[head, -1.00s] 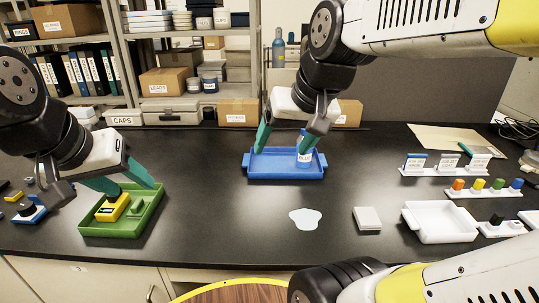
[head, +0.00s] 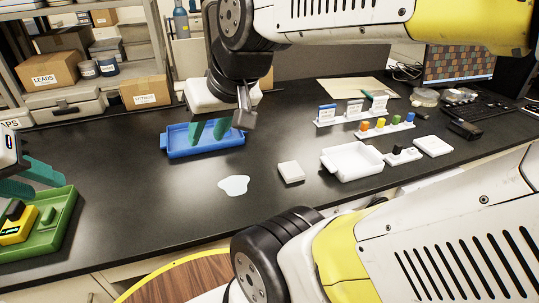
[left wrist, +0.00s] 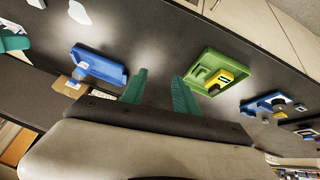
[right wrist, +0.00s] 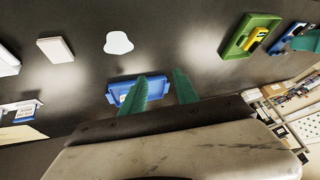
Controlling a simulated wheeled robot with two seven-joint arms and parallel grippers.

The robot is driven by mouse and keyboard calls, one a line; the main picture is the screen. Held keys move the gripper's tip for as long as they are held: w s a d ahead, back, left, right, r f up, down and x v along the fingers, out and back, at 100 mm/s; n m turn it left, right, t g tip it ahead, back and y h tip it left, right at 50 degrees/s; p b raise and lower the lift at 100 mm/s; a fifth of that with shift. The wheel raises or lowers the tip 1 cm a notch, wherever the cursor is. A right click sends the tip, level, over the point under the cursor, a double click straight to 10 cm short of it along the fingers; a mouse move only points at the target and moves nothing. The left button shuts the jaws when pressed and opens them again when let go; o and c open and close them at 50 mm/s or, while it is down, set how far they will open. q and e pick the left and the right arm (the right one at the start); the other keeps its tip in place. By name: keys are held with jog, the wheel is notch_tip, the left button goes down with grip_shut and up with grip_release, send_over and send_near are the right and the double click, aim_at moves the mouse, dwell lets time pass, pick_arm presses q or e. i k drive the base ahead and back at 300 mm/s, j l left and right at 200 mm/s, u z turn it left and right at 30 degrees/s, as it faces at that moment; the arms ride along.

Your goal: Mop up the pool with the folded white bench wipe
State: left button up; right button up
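The pool (head: 234,185) is a pale white puddle on the black bench. It also shows in the right wrist view (right wrist: 118,42). The folded white bench wipe (head: 291,172) is a small flat square block just right of the pool, apart from it; it also shows in the right wrist view (right wrist: 56,49). My right gripper (head: 209,132) is open and empty, over the blue tray (head: 178,151), behind and left of the pool. My left gripper (head: 40,180) is partly cut off at the left edge; its fingers (left wrist: 160,90) are apart and empty, near the green tray (head: 62,225).
A white tray (head: 347,172) stands right of the wipe. Behind it are a rack of coloured knobs (head: 385,130) and label cards (head: 352,112). A yellow device (head: 15,232) lies in the green tray. The bench around the pool is clear.

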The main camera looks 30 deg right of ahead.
aim_at(291, 171)
jog(key=z, duration=1.5)
